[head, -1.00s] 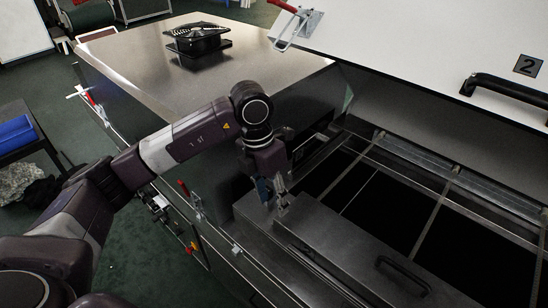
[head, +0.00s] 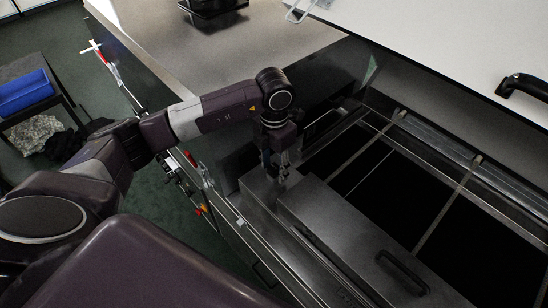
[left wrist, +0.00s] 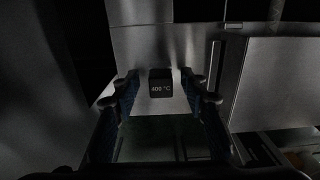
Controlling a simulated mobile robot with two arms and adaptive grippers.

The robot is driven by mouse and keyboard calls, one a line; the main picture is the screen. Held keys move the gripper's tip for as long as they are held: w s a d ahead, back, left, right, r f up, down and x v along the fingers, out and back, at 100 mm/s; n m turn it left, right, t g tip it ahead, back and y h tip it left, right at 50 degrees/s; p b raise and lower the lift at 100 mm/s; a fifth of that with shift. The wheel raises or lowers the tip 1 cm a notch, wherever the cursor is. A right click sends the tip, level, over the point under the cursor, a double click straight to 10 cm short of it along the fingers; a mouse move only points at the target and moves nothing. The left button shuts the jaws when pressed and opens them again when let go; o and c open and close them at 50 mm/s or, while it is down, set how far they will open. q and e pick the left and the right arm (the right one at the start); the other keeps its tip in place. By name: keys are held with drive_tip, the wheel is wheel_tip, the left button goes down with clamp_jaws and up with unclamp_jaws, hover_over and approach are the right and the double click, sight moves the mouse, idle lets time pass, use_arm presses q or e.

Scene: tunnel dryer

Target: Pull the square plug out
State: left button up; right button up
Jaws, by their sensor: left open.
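My left gripper (head: 276,172) is in the head view, pointing down at the near corner of the steel dryer top, beside the long steel cover. In the left wrist view its two fingers (left wrist: 162,95) are apart with nothing held between them. A small dark square piece marked "400 °C" (left wrist: 160,83) shows between and beyond the fingertips, on a bright steel surface. I cannot tell whether this piece is the square plug or only a label. In the head view the arm and gripper hide that spot. My right gripper is not in view.
The steel cover (head: 335,232) with a black handle (head: 403,272) lies right of the gripper. Beyond it are dark framed openings (head: 390,190) and a raised white lid (head: 450,45). A steel-topped cabinet (head: 235,50) stands behind my arm. Green floor is at left.

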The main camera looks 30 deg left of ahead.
use_arm(q)
drive_tip(key=shift+s, duration=0.15)
drive_tip(key=c, duration=0.8)
clamp_jaws()
drive_tip(key=o, duration=0.8)
unclamp_jaws()
drive_tip(key=shift+c, duration=0.2)
drive_tip(key=shift+o, duration=0.2)
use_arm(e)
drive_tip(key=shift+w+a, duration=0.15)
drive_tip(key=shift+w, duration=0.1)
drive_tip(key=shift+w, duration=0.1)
